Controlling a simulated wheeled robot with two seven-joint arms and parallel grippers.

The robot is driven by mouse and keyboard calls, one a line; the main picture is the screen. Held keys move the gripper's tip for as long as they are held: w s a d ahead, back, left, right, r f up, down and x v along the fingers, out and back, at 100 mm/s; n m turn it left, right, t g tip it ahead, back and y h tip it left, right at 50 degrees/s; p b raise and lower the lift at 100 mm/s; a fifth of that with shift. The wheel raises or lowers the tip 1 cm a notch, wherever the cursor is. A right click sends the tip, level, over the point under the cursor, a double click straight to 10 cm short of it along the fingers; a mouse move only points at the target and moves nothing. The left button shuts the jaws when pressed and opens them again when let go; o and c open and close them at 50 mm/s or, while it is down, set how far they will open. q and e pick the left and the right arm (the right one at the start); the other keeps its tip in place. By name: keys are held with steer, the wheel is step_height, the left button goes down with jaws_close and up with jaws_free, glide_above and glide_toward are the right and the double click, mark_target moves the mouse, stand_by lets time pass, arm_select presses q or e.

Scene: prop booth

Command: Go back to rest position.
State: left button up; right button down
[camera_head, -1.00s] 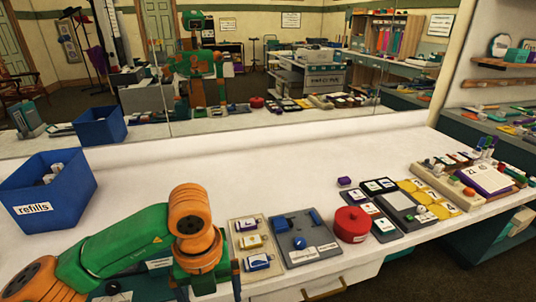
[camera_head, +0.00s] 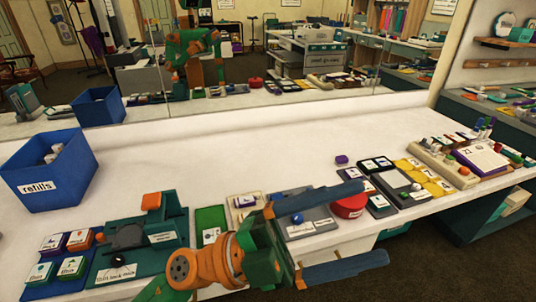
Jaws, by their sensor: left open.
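My left gripper (camera_head: 373,222) reaches in from the bottom middle, its green and orange wrist bent to point right. Its two long blue fingers are spread wide apart with nothing between them. The upper finger passes in front of a grey tray (camera_head: 299,232) with blue parts and partly covers a round red tin (camera_head: 349,207). The lower finger is over the counter's front edge. Whether the fingers touch anything below is hard to tell. My right gripper is not in view.
The white counter (camera_head: 230,150) is clear through its middle and back. Blue boards with small boxes (camera_head: 79,240) lie front left. Card trays (camera_head: 400,188) and a desk calendar (camera_head: 482,160) are at right.

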arm_select(q)
steer(key=w+a+f+n+t+y, duration=0.1)
steer(key=w+a+n+t+y, duration=0.5)
steer(key=n+t, duration=0.5)
steer(key=w+a+f+n+t+y, duration=0.2)
steer(key=w+a+n+t+y, duration=0.45)
steer(key=n+t, duration=0.4)
steer(key=w+a+f+n+g+y, duration=0.1)
steer(key=a+f+n+g+y, duration=0.1)
steer(key=a+f+n+y, duration=0.4)
steer(key=w+a+f+n+g+y, duration=0.1)
steer(key=a+f+n+g+y, duration=0.15)
steer(key=f, duration=0.65)
steer(key=s+a+f+g+y, duration=0.1)
steer(key=s+a+f+g, duration=0.1)
steer(key=s+f+g, duration=0.7)
steer(key=s+a+f+g+y, duration=0.1)
steer(key=s+a+f+g, duration=0.25)
steer(key=s+f, duration=0.8)
step_height(320, 180, down, 14)
steer(key=s+g+p, duration=0.2)
steer(key=s, duration=0.1)
steer(key=s+a+f+m+g+p, duration=0.1)
steer(key=s+f+p, duration=0.1)
steer(key=s+f, duration=0.6)
steer(key=s, duration=0.3)
steer(key=shift+s, duration=0.4)
